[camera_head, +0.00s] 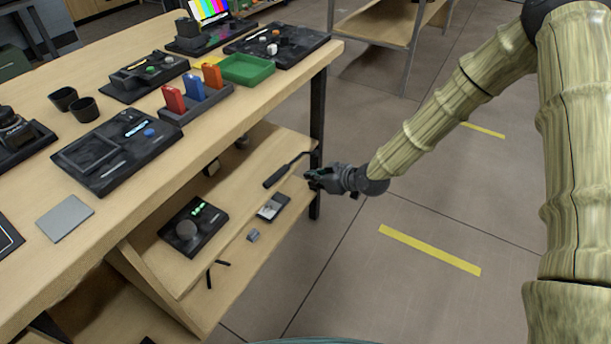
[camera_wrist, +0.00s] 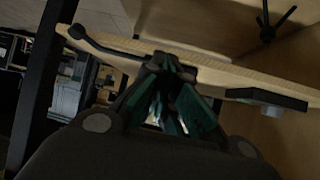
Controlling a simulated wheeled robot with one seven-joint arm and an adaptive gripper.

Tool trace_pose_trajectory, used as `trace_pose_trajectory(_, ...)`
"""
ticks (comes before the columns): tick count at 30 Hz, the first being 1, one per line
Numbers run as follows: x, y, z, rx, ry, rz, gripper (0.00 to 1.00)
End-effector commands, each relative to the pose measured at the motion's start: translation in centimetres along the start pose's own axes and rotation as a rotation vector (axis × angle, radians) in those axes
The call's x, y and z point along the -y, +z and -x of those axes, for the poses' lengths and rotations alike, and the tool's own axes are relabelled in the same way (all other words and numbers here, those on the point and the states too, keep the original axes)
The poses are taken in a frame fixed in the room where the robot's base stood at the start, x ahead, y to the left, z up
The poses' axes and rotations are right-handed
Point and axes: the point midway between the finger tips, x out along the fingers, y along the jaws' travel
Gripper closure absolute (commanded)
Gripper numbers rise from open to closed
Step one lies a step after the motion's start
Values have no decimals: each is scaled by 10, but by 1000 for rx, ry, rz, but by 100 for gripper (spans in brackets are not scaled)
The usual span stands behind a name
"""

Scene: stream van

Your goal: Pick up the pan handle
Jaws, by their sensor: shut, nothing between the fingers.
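The pan handle (camera_head: 283,173) is a thin black bent rod with a thicker grip. It lies on the lower wooden shelf near its right end, close to a dark table leg. In the wrist view a black bent rod, which looks like the pan handle (camera_wrist: 95,42), lies along the shelf edge at upper left. My gripper (camera_head: 312,178) is at the shelf's right edge, just right of the handle. In the wrist view my gripper (camera_wrist: 168,66) has its fingers brought together with nothing held. I cannot tell whether the fingertips touch the handle.
The lower shelf (camera_head: 262,221) also holds a black device with a knob (camera_head: 194,229), a flat dark-and-light box (camera_head: 272,207) and a small black tripod (camera_head: 216,270). The dark table leg (camera_head: 317,130) stands behind my gripper.

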Motion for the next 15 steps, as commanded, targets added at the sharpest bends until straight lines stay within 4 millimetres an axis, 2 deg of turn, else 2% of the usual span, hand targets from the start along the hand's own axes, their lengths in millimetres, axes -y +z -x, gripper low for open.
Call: trace_pose_trajectory(15,1,-46,-70,0,0,0,100)
